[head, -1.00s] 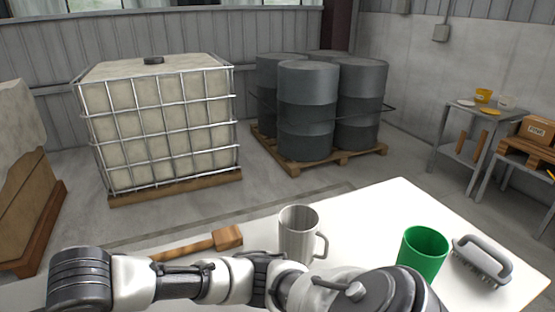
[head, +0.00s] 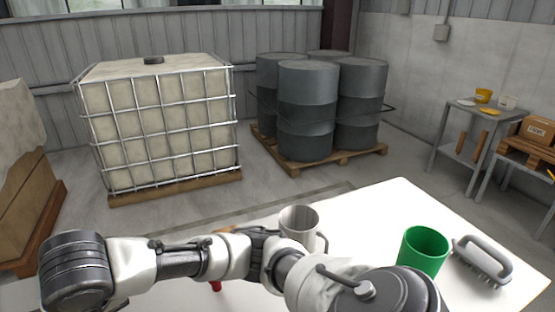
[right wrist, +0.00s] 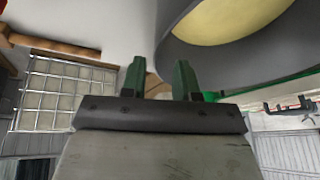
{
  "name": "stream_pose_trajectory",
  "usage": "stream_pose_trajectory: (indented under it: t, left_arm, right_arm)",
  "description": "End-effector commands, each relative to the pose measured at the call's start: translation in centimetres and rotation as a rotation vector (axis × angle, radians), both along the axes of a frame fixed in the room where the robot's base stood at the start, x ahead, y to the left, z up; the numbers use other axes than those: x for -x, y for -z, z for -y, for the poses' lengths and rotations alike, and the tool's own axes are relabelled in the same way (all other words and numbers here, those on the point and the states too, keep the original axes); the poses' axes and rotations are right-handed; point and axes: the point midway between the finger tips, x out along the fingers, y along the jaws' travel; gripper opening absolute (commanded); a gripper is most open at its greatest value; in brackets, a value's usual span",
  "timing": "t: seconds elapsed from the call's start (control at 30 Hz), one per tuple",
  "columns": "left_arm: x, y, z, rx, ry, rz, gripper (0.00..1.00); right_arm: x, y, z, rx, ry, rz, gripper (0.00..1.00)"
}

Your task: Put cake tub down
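In the right wrist view a large round grey tub (right wrist: 188,58) with a pale yellow inside fills the upper right; I take it to be the cake tub. My right gripper (right wrist: 160,72) shows there with two dark green fingers standing apart. The tub's edge passes behind the right finger, and a brownish patch shows in the gap. I cannot tell whether the fingers touch the tub. In the head view neither gripper shows, and I cannot make out the cake tub; my own arm links cover the near part of the white table (head: 385,205).
A grey metal mug (head: 298,222), a green cup (head: 424,250) and a grey-handled brush (head: 482,262) stand on the table. A wooden mallet (right wrist: 55,44) lies at the wrist view's upper left. A caged tank (head: 160,125) and dark drums (head: 308,110) stand beyond the table.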

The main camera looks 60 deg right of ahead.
Motion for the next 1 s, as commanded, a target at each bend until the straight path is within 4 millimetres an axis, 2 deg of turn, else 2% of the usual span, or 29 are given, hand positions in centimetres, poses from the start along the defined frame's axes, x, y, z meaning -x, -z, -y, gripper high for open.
stream_pose_trajectory:
  t: [0.03, 0.2, 0.5, 0.7, 1.0]
  left_arm:
    - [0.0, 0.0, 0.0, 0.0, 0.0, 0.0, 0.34]
    - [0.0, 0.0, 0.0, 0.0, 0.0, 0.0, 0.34]
    - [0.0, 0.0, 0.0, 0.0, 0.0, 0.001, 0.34]
    - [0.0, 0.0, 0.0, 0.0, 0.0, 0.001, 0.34]
    - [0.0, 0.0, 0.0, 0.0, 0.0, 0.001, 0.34]
  right_arm:
    - [0.2, -1.0, 0.1, 0.002, -0.002, 0.009, 0.3]
    - [1.3, -3.5, 0.1, 0.001, -0.001, 0.008, 0.3]
    - [2.9, -6.9, 0.2, 0.0, 0.0, 0.003, 0.3]
    - [3.3, -7.7, 0.2, 0.0, 0.002, 0.001, 0.3]
    - [3.3, -7.7, 0.2, 0.001, 0.001, 0.0, 0.3]
